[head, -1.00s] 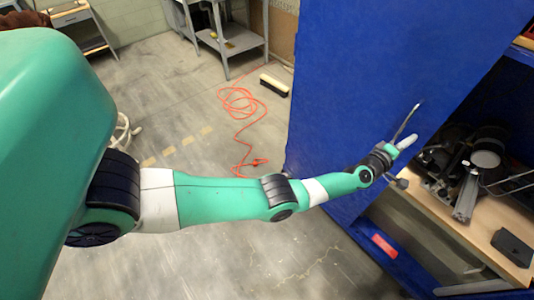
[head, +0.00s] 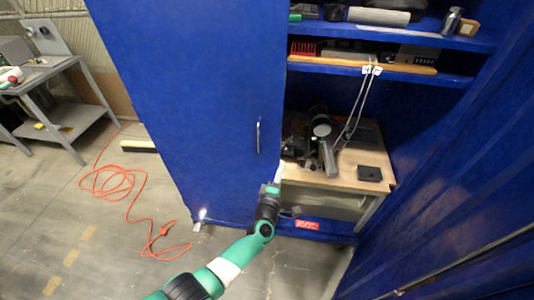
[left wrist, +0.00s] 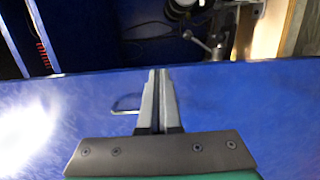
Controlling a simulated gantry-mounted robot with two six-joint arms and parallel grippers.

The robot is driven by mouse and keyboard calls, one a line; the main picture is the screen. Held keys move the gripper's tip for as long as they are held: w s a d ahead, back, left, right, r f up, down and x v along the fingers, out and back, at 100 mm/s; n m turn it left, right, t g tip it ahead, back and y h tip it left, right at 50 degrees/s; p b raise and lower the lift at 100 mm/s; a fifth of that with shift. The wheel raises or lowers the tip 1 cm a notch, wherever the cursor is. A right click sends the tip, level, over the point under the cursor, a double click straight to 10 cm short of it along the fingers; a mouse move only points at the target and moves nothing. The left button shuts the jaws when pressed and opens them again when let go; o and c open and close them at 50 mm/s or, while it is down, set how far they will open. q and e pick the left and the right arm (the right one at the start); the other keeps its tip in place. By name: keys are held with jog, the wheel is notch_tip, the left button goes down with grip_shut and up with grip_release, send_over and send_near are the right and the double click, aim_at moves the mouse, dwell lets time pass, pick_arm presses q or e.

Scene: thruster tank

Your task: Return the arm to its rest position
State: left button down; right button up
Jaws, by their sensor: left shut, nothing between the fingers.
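My left arm (head: 225,268) comes in from the bottom of the head view and reaches up toward the blue cabinet door (head: 200,110). My left gripper (head: 279,172) is near the free edge of that door, below its metal handle (head: 259,136). In the left wrist view the gripper (left wrist: 158,72) is shut and empty, its fingers side by side in front of the blue door surface. The handle (left wrist: 126,104) shows just left of the fingers there, and I cannot tell whether they touch it. My right gripper is not in view.
The open cabinet holds a shelf (head: 380,62) with tools and a wooden bench (head: 340,178) with dark equipment. A second blue door (head: 450,220) stands at the right. An orange cord (head: 118,185) and a grey table (head: 62,95) are at the left. Bare floor lies in front.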

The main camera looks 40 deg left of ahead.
pick_arm(q)
jog(key=shift+s+d+f, duration=0.1)
jog(key=shift+s+d, duration=0.1)
jog(key=shift+d, duration=0.45)
jog(key=shift+s+d, duration=0.2)
jog(key=shift+d, duration=0.4)
